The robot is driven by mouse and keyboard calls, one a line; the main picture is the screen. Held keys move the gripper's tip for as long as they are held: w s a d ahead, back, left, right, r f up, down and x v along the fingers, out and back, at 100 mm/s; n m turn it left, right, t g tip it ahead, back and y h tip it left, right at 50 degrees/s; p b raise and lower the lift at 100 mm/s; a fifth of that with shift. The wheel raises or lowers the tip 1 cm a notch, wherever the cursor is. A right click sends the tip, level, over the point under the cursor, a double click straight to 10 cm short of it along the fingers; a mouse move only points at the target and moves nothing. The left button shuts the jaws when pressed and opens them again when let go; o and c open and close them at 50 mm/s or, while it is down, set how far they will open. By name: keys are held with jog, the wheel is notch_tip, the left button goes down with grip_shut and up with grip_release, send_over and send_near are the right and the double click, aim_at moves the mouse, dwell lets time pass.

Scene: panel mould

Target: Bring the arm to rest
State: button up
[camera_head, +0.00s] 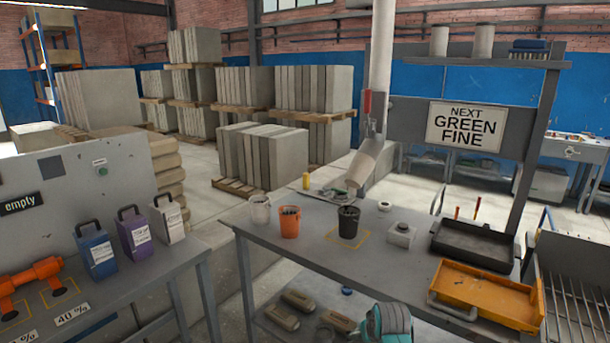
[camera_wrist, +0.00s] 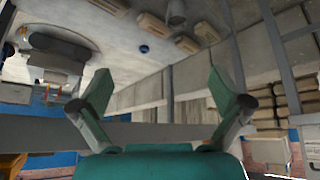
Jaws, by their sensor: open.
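My gripper (camera_wrist: 164,88) shows in the wrist view with its two teal-tipped fingers spread wide and nothing between them. Its teal body fills the bottom of that view. In the head view, a teal and grey part of my arm (camera_head: 385,325) shows at the bottom edge, in front of the workbench (camera_head: 325,262) and below its top. The fingertips cannot be made out there. The wrist view looks upside down, with the bench's lower shelf and its blocks at the top.
On the workbench stand a clear cup (camera_head: 260,209), an orange cup (camera_head: 290,222), a black cup (camera_head: 348,222), a black tray (camera_head: 474,243) and an orange tray (camera_head: 487,293). Blocks (camera_head: 282,317) lie on its lower shelf. A side table (camera_head: 135,280) with several canisters stands left. A sign (camera_head: 465,127) reads "NEXT GREEN FINE".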

jog(key=s+f+t, duration=0.1)
jog(key=s+f, duration=0.6)
jog(key=f, duration=0.1)
jog(key=s+f+t, duration=0.2)
jog(key=s+f, duration=0.1)
jog(key=s, duration=0.9)
jog(key=s+f+t, duration=0.1)
jog(key=s+f, duration=0.3)
jog(key=s, duration=0.9)
jog(key=s+r+t, duration=0.1)
jog(key=s+r, duration=0.2)
jog(key=s, duration=0.3)
jog(key=s+r+m+t, duration=0.1)
jog(key=s+r, duration=0.2)
jog(key=s, duration=0.3)
jog(key=s+r+t, duration=0.1)
jog(key=s+r, duration=0.1)
jog(key=s, duration=0.4)
jog(key=s+r+t, duration=0.1)
jog(key=s+r, duration=0.9)
jog(key=r, duration=0.4)
jog(key=shift+s+d+r+t, duration=0.25)
jog(key=shift+d+r+t, duration=0.05)
jog(key=shift+d, duration=0.1)
